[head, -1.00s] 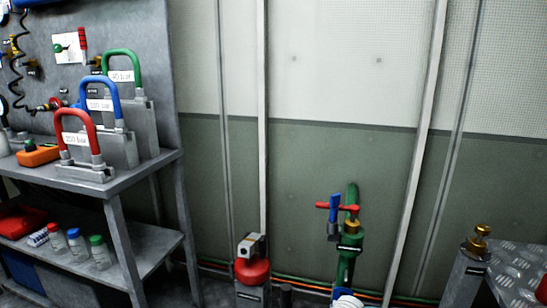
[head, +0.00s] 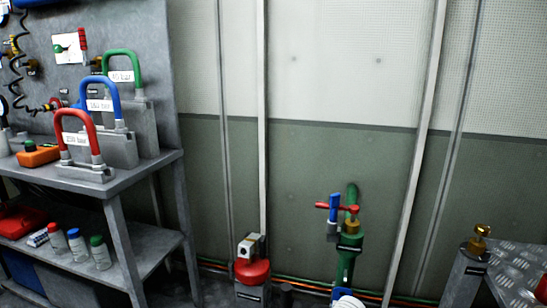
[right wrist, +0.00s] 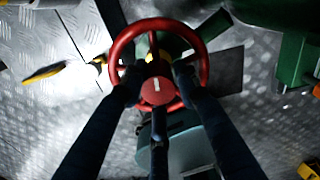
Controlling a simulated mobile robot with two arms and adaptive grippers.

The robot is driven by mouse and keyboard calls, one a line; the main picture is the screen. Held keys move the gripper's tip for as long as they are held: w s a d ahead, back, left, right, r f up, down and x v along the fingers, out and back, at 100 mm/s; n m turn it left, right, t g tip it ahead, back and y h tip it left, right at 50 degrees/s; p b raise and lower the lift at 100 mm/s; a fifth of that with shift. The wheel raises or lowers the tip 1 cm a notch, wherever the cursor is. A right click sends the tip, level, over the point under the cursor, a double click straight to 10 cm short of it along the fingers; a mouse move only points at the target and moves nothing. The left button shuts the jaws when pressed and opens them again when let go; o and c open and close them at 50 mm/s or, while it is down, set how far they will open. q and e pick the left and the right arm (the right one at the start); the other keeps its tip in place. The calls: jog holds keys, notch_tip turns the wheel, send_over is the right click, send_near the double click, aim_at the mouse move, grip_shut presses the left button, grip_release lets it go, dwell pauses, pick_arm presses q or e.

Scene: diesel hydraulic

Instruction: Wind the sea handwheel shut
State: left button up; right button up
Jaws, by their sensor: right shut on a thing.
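In the right wrist view a red handwheel (right wrist: 119,42) is seen face on, with a red round hub piece (right wrist: 157,91) bearing a short white mark. My right gripper (right wrist: 158,80) is shut on this handwheel, its dark fingers at both sides inside the rim and another finger below the hub. The fingers hide part of the lower rim. No label names the wheel as the sea one in this view. My left gripper is in neither view.
The wrist view has a yellow-handled tool (right wrist: 45,72) on chequer plate and green metalwork (right wrist: 296,55) at right. In the head view, a shelf bench (head: 150,168) with coloured-handled blocks stands left, and a green pipe with a red-and-blue valve (head: 337,210) stands by the wall.

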jog(key=shift+s+a+f, duration=0.3)
jog(key=shift+a+f, duration=0.05)
jog(key=shift+a, duration=0.05)
jog(key=o, duration=1)
jog(key=shift+o, duration=0.2)
jog(key=shift+d, duration=0.2)
